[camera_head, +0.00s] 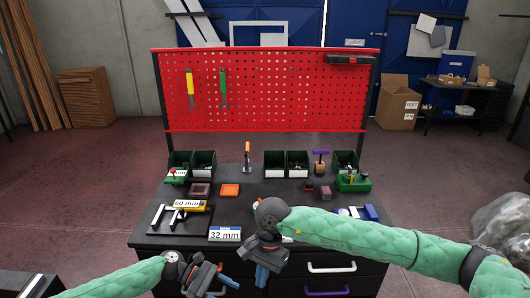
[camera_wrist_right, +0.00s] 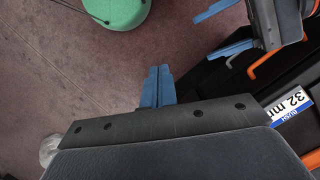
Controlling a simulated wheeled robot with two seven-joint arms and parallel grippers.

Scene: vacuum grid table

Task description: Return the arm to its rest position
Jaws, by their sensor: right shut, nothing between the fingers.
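My right arm (camera_head: 355,232), in a green sleeve, reaches in from the right across the front of the black workbench (camera_head: 290,222). My right gripper (camera_head: 261,277) hangs at the bench's front edge. In the right wrist view its blue fingers (camera_wrist_right: 158,88) are together with nothing between them. My left gripper (camera_head: 222,283) is low at the front, left of the right one. In the right wrist view the left gripper (camera_wrist_right: 224,29) shows at the upper right, its two blue fingers apart and empty.
The bench carries a "32 mm" label (camera_head: 225,234), a "60 mm" label (camera_head: 189,204), an orange block (camera_head: 230,190), green-black bins (camera_head: 204,163) and a blue item (camera_head: 369,212). A red pegboard (camera_head: 265,90) stands behind. Drawer handles (camera_head: 331,268) face the grippers. Open floor (camera_wrist_right: 80,75) lies beside the bench.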

